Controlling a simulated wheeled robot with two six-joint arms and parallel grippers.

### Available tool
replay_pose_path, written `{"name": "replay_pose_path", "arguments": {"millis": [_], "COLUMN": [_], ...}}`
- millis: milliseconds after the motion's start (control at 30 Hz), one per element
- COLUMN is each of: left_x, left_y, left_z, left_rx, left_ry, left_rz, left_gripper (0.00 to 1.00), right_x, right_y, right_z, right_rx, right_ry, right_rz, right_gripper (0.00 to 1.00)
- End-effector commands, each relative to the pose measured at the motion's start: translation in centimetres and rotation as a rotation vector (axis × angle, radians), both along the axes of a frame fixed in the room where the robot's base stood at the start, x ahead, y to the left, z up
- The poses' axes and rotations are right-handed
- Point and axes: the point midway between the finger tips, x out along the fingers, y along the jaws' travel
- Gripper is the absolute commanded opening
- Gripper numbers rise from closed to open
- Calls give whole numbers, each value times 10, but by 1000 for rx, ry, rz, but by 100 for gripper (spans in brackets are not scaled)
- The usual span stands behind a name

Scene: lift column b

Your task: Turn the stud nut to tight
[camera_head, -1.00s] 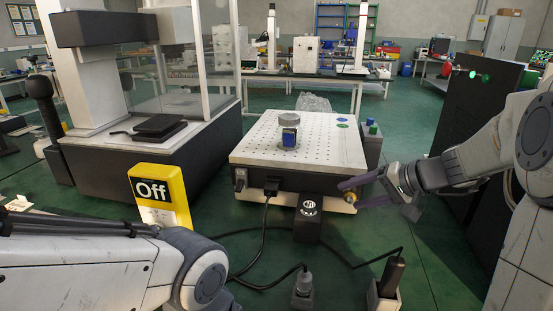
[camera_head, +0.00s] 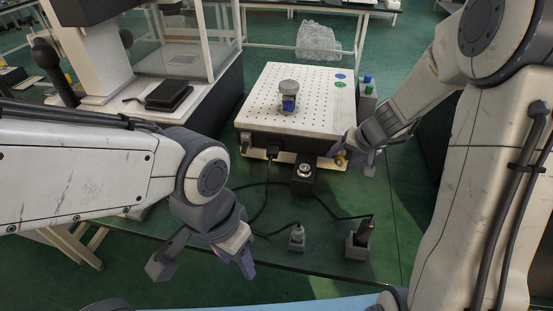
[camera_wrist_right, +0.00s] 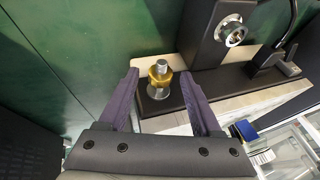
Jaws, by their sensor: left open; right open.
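The stud nut is a brass-coloured nut (camera_wrist_right: 159,73) on an upright silver stud in the right wrist view. It shows small at the front right corner of the perforated plate's base in the head view (camera_head: 340,159). My right gripper (camera_head: 350,150) is open, its two purple fingers on either side of the nut. In the right wrist view a gap shows between each finger and the nut; I cannot tell their exact height on it. My left gripper (camera_head: 206,260) is open and empty, low at the left, well away from the nut.
A dark block with a round metal fitting (camera_head: 303,176) stands left of the nut. The white perforated plate (camera_head: 315,85) carries a round-topped part (camera_head: 288,95). Cables and two small holders (camera_head: 297,238) (camera_head: 357,246) lie in front.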

Motion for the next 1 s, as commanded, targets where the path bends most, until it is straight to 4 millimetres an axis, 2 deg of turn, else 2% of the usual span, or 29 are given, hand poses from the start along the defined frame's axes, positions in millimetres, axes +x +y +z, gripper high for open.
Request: {"name": "replay_pose_path", "arguments": {"millis": [33, 400, 500, 1000], "left_x": [0, 0, 0, 0], "left_y": [0, 0, 0, 0], "left_z": [17, 75, 86, 155], "left_rx": [0, 0, 0, 0], "left_ry": [0, 0, 0, 0], "left_rz": [0, 0, 0, 0], "left_gripper": [50, 50, 50, 50], "right_x": [-1, 0, 0, -39], "right_y": [2, 5, 5, 7], "right_z": [8, 8, 6, 103], "right_rx": [-19, -185, -222, -220], "right_ry": [11, 58, 68, 62], "right_rz": [4, 4, 0, 0], "right_gripper": [66, 66, 66, 66]}}
